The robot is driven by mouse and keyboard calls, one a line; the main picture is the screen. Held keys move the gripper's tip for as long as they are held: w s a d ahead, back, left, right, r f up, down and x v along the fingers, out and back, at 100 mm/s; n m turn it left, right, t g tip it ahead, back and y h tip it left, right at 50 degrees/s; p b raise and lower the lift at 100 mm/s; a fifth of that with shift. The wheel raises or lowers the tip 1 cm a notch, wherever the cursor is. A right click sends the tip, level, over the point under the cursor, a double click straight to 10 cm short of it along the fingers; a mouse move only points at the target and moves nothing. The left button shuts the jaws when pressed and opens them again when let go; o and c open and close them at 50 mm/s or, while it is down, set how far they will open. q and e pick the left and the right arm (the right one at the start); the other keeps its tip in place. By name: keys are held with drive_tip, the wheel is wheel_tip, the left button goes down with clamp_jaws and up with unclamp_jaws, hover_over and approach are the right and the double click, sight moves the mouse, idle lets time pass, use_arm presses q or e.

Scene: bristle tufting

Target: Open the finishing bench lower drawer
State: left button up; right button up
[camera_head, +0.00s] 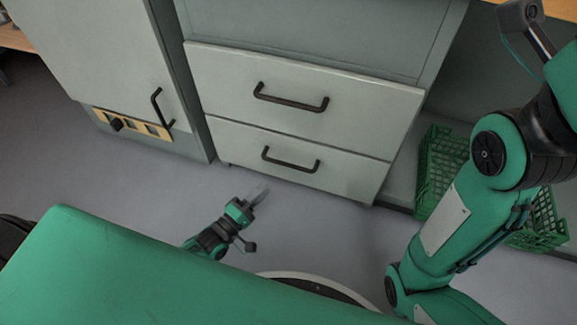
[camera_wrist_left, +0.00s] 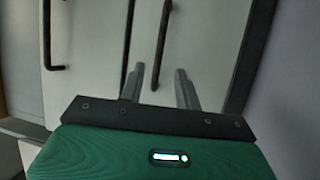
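The finishing bench's lower drawer (camera_head: 235,148) is a pale grey front with a dark bar handle (camera_head: 290,161). It looks shut, flush below the upper drawer (camera_head: 220,75), which has its own dark handle (camera_head: 290,98). My left gripper (camera_head: 258,192) is low in front of the lower drawer, below and left of its handle, apart from it. In the left wrist view, its two fingers (camera_wrist_left: 160,85) are spread with nothing between them. A dark handle (camera_wrist_left: 161,45) lies beyond the fingertips, and another handle (camera_wrist_left: 47,40) is further left. My right gripper is not in view.
A grey cabinet (camera_head: 90,50) with a dark handle stands to the left of the drawers. Green crates (camera_head: 440,170) sit on the floor to the right, partly behind my right arm. Bare floor (camera_head: 330,225) lies in front of the drawers.

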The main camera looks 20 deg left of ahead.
sight(287, 163)
use_arm(q)
drive_tip(key=shift+b+x, duration=2.45)
drive_tip(key=shift+x, duration=3.3)
drive_tip(key=shift+c, duration=0.4)
clamp_jaws()
